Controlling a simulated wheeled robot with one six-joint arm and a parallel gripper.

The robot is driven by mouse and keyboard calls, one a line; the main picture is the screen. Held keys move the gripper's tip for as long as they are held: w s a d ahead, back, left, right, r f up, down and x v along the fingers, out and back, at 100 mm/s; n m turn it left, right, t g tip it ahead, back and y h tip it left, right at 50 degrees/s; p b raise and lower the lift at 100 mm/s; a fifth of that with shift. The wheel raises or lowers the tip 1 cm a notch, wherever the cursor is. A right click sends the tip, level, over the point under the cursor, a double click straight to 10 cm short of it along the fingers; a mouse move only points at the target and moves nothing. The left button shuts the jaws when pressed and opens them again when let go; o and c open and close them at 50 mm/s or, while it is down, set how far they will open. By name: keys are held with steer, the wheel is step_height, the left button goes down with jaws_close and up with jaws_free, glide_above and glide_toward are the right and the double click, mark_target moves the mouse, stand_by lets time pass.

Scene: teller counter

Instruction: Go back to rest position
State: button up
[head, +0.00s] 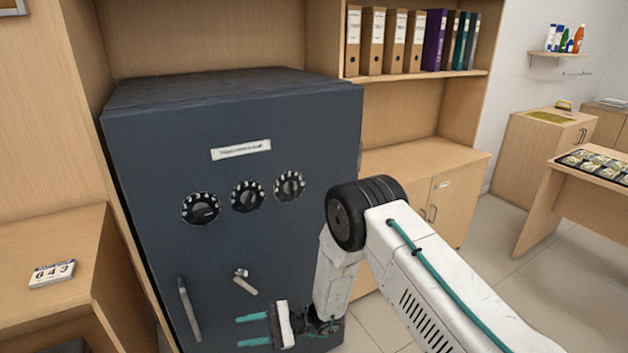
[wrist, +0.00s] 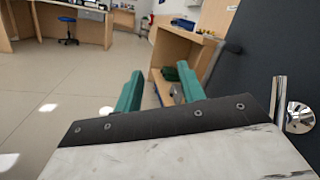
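My gripper (head: 254,330) is in front of the lower part of the dark blue-grey safe (head: 225,130) in the head view. Its two teal fingers point left, stand apart and have nothing between them. The wrist view also shows my gripper (wrist: 160,92) with its fingers spread and empty. The safe's door looks closed, with three black dials (head: 248,196), a long silver handle (head: 189,309) and a small silver lever (head: 245,282). The fingers are below the lever and to the right of the long handle. In the wrist view, a silver handle part (wrist: 290,108) shows at the right.
A wooden table (head: 55,255) with a number card (head: 52,273) stands left of the safe. A shelf with binders (head: 410,40) and a low cabinet (head: 440,190) stand to the right. A desk with a tray (head: 598,165) is at far right. The wrist view shows open floor (wrist: 60,75).

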steer(key=s+d+r+n+g+h, duration=0.2)
steer(key=s+d+r+n+h, duration=0.25)
steer(key=d+r, duration=0.45)
steer(key=s+d+r+n+g+h, duration=0.1)
steer(key=s+d+r+n+h, duration=0.2)
steer(key=s+d+r+h, duration=0.55)
steer(key=s+d+r+n+t+h, duration=0.1)
steer(key=s+d+r+t+h, duration=0.1)
steer(key=s+d+r+t, duration=0.3)
steer(key=s+d+r+t+h, duration=0.3)
steer(key=s+d+r+t, duration=0.2)
steer(key=d+r, duration=0.9)
steer(key=s+d, duration=0.1)
steer(key=d, duration=0.5)
steer(key=shift+n+t+h, duration=0.3)
steer(key=shift+n+t, duration=0.05)
steer(key=shift+t, duration=0.05)
steer(key=shift+s, duration=0.15)
steer(key=shift+c, duration=0.6)
